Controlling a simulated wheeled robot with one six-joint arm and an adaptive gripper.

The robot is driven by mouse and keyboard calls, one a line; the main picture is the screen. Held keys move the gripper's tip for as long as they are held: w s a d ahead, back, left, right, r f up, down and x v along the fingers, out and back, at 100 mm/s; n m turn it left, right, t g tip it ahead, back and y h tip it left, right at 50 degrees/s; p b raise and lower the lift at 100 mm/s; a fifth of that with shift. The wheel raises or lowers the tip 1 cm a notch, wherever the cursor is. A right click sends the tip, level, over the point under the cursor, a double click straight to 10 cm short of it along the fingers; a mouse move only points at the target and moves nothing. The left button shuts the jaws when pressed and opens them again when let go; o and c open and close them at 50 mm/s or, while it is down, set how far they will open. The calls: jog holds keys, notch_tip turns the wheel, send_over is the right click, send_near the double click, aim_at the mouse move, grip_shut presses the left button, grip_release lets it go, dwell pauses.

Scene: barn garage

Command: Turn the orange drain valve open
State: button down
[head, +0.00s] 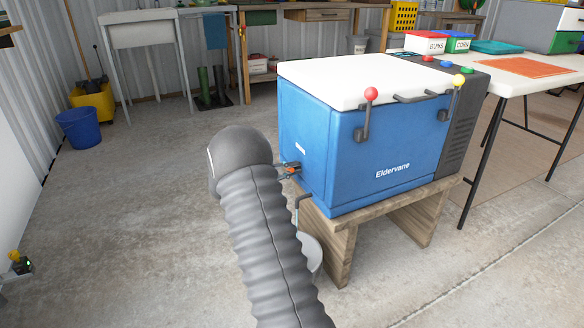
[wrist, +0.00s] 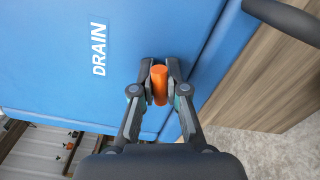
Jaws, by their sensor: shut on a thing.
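The blue cooler (head: 340,150) has a white lid and stands on a wooden bench. The orange drain valve (wrist: 159,84) is on its side, below and right of the DRAIN label (wrist: 99,49) in the wrist view. My gripper (wrist: 160,78) is shut on the valve's orange handle, with one finger on each side. The handle runs roughly up and down in the wrist view. The valve's body is hidden behind the fingers.
The wooden bench (head: 345,235) holds the cooler, and a grey bucket (head: 310,250) stands beside it, partly behind my arm. A white table (head: 520,78) stands at the right. A blue bucket (head: 80,128) is at the far left.

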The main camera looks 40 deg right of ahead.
jog(key=n+p, duration=0.3)
jog(key=n, duration=0.1)
jog(key=shift+r, duration=0.2)
jog(key=n+p, duration=0.4)
jog(key=shift+n, duration=0.4)
jog(key=n+p, duration=0.3)
jog(key=n, duration=0.1)
jog(key=shift+f+n+p, duration=0.15)
jog(key=shift+n+p, duration=0.9)
jog(key=shift+n, duration=0.85)
jog(key=shift+f, duration=0.1)
jog(key=c, duration=1.1)
grip_release()
jog(key=shift+a, duration=0.15)
jog(key=v, duration=1.1)
jog(key=shift+a, duration=0.35)
